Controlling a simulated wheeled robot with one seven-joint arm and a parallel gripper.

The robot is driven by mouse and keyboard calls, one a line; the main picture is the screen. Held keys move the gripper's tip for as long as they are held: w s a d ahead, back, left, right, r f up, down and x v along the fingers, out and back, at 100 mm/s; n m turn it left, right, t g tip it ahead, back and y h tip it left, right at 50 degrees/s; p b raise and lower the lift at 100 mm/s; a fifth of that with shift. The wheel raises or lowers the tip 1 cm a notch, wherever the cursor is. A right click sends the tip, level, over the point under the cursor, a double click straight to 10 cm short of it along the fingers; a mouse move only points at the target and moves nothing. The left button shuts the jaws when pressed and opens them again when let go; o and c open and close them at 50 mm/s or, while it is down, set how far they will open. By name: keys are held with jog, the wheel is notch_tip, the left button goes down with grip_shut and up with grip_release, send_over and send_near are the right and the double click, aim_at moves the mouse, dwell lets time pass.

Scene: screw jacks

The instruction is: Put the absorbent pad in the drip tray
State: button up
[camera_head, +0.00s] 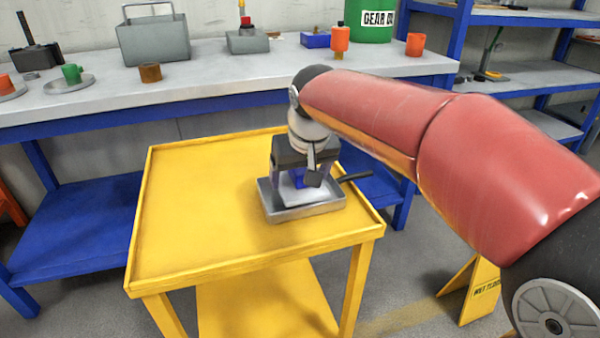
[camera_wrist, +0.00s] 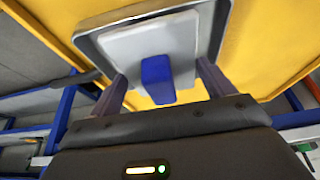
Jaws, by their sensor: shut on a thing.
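The drip tray (camera_head: 279,213) is a shallow grey metal tray with a dark handle to its right, on the yellow cart top. The wrist view shows its rim (camera_wrist: 88,42). The absorbent pad (camera_head: 294,196) is a white slab with a blue block on it. In the wrist view the pad (camera_wrist: 130,48) lies within the tray's outline; I cannot tell whether it touches the tray floor. My gripper (camera_head: 306,182) points down over the tray, shut on the pad. Its fingers (camera_wrist: 160,72) stand either side of the blue block, and their exact contact is unclear.
The yellow cart (camera_head: 200,215) has a raised lip and is otherwise bare on its left side. Behind it, a grey-topped bench (camera_head: 215,75) holds a toolbox (camera_head: 153,42), cups and a green drum (camera_head: 370,28). A yellow floor sign (camera_head: 470,290) stands to the right.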

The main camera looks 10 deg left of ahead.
aim_at(308, 190)
jog(key=shift+f, duration=0.15)
jog(key=o, duration=1)
jog(key=shift+f+b, duration=0.1)
jog(key=shift+b, duration=0.25)
jog(key=v, duration=0.8)
jog(key=shift+w+d+p, duration=0.25)
jog(key=shift+w+p, duration=0.05)
jog(key=shift+p, duration=0.05)
jog(key=shift+s+d, duration=0.1)
jog(key=shift+d, duration=0.25)
jog(key=s+d+f+m+t+h, duration=0.15)
jog(key=s+d, duration=0.25)
jog(key=d, duration=0.4)
jog(key=s+d+f+m, duration=0.2)
jog(key=s+d, duration=0.2)
jog(key=d, duration=0.4)
jog(key=s+d+f+m, duration=0.1)
jog(key=s+d+f, duration=0.3)
jog(key=s+f, duration=0.1)
jog(key=s+d+f+m+h, duration=0.1)
jog(key=s+d+f+m, duration=0.1)
jog(key=s+d+f, duration=0.2)
jog(key=shift+s+d+f, duration=0.4)
jog(key=shift+s+d, duration=0.3)
jog(key=shift+d, duration=0.15)
